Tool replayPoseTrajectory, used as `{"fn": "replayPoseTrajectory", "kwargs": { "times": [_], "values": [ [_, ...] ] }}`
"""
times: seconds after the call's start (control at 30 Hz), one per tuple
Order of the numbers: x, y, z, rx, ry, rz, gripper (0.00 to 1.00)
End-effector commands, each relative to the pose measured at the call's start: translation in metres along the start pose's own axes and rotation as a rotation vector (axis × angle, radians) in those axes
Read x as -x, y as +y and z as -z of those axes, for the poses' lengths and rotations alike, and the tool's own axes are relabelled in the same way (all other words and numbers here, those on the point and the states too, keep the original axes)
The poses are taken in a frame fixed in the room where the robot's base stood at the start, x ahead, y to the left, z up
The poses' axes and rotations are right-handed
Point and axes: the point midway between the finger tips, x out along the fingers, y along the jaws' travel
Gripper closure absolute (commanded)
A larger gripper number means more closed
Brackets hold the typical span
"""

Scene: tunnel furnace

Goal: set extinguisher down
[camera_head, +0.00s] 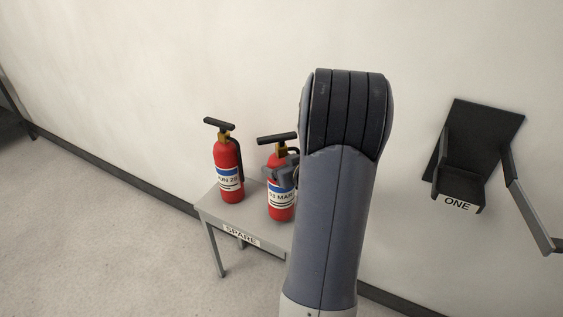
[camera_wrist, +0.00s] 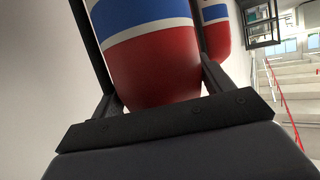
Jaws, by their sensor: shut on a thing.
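A red fire extinguisher (camera_head: 279,200) with a black top handle and a label partly reading "MAR" is upright over the right part of the small table marked SPARE (camera_head: 228,224). My gripper (camera_head: 287,172) is shut on its body from the right side, partly hidden by my arm. Whether its base touches the tabletop cannot be told. In the wrist view, the red lower body of this held extinguisher (camera_wrist: 155,65) shows between the two fingers. A second red extinguisher (camera_head: 228,165) stands upright on the table's left part, and it also shows in the wrist view (camera_wrist: 217,35).
A black wall bracket labelled ONE (camera_head: 475,150) hangs empty at the right. The pale wall is close behind the table. Stairs (camera_wrist: 295,90) with a red rail show at the right in the wrist view.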

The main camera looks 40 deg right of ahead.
Motion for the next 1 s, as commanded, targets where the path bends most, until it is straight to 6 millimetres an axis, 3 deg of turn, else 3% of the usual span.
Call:
{"fn": "replayPoseTrajectory", "kwargs": {
  "times": [0.1, 0.5, 0.53, 0.8, 1.0],
  "values": [
    [-0.005, 0.001, -0.010, 0.002, 0.008, 0.000, 0.96],
    [-0.006, 0.001, -0.012, 0.003, 0.009, -0.001, 0.96],
    [-0.007, 0.000, -0.017, 0.001, 0.000, 0.000, 0.24],
    [-0.006, 0.000, -0.016, 0.001, 0.000, 0.000, 0.03],
    [-0.006, 0.000, -0.015, 0.001, 0.000, 0.000, 0.03]
  ]
}}
